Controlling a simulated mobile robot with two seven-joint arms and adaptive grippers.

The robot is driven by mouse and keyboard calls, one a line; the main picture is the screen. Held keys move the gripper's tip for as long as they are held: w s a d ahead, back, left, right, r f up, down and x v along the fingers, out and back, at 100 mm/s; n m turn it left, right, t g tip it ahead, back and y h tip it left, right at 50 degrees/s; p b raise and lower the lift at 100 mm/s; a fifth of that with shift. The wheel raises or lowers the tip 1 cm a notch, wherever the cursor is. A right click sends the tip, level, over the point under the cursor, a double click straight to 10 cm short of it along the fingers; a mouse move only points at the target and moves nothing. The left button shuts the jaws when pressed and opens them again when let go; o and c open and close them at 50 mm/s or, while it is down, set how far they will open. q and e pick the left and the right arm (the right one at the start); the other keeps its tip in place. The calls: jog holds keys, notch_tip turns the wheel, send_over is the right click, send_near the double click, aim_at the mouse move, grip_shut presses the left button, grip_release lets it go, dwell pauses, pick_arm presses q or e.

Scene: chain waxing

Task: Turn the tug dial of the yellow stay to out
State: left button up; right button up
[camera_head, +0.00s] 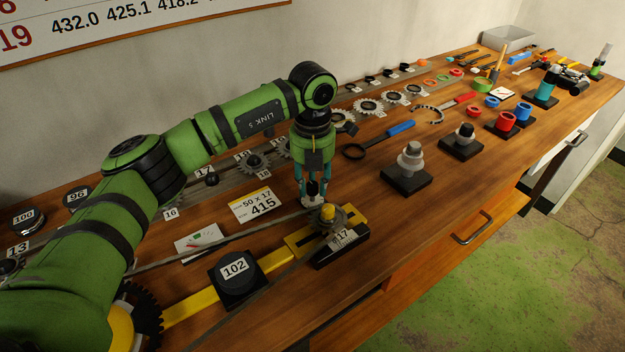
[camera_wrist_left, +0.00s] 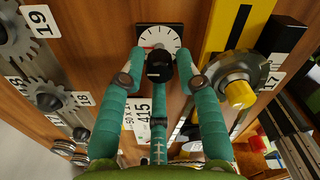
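The yellow stay (camera_head: 275,260) is a flat yellow bar on the bench. In the left wrist view it (camera_wrist_left: 212,62) has a black slot. A sprocket with a yellow hub (camera_head: 327,213) sits at its right end, near the 17 label; the hub also shows in the left wrist view (camera_wrist_left: 240,94). A white round dial (camera_wrist_left: 158,38) on a dark plate lies beside the stay. My left gripper (camera_head: 313,198) points down there, its teal fingers (camera_wrist_left: 160,60) on both sides of a black knob-like piece over the dial. I cannot tell whether they touch it. The dial's setting is hidden.
A black block labelled 102 (camera_head: 236,276) sits against the stay. A 415 card (camera_head: 257,204) lies left of my gripper. Black stands (camera_head: 406,180) with stacked parts and a blue-handled tool (camera_head: 380,139) are to the right. Sprockets line the back.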

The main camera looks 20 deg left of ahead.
aim_at(313, 184)
dwell(0.3)
pick_arm(q)
notch_tip(313, 184, up, 12)
dwell(0.5)
dwell(0.3)
